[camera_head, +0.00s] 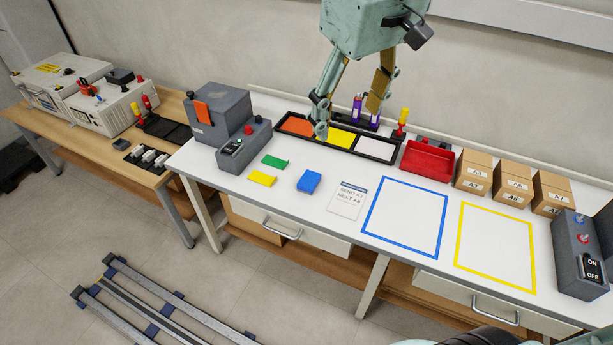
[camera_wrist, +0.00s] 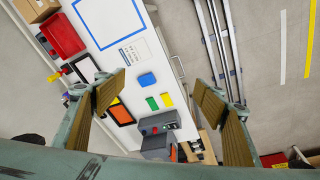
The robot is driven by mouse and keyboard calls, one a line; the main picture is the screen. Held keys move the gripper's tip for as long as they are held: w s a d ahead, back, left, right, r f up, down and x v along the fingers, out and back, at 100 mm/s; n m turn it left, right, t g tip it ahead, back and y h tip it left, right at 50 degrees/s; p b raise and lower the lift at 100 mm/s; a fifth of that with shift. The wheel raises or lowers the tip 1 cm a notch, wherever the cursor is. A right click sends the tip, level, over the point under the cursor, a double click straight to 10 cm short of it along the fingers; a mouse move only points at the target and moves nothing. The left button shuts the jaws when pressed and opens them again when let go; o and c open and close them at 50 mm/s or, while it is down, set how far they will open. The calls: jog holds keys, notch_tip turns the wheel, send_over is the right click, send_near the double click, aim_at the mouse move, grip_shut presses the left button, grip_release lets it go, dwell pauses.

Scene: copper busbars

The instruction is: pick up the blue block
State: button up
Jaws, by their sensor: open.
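The blue block (camera_head: 309,181) lies on the white table, left of a printed paper sheet (camera_head: 348,199). The block also shows in the wrist view (camera_wrist: 147,80), small and well below the fingers. My gripper (camera_head: 348,106) is open and empty, raised above the back part of the table, over the tray with coloured compartments. In the wrist view its two fingers (camera_wrist: 162,92) are wide apart, with the block seen between them. The block is apart from both fingers.
A yellow block (camera_head: 262,178) and a green block (camera_head: 274,161) lie left of the blue block. The black-rimmed tray (camera_head: 372,155), red bin (camera_head: 428,162) and labelled boxes (camera_head: 513,184) stand behind. A grey button box (camera_head: 244,145) stands at left. Blue and yellow taped outlines are empty.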

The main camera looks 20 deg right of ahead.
jog(key=w+f+n+g, duration=0.1)
jog(key=w+f+n, duration=0.2)
jog(key=w+f, duration=1.1)
jog(key=w+f+n, duration=0.1)
jog(key=w+f, duration=0.5)
jog(key=f, duration=0.2)
jog(key=w+f+n+g, duration=0.1)
jog(key=w+f+n, duration=0.1)
jog(key=w+f, duration=0.4)
notch_tip(320, 180, down, 3)
jog(key=shift+d+r+p, duration=0.15)
jog(key=shift+p, duration=0.3)
jog(key=b, duration=0.2)
send_over(309, 179)
jog(key=shift+d+f, duration=0.2)
jog(key=shift+f, duration=4.1)
jog(key=shift+f, duration=0.15)
jog(key=shift+w+a+f+b, duration=0.1)
jog(key=shift+f+b, duration=0.15)
jog(key=shift+f, duration=1)
jog(key=shift+a+f+b, duration=0.1)
jog(key=shift+f+b, duration=0.1)
jog(key=shift+f, duration=1)
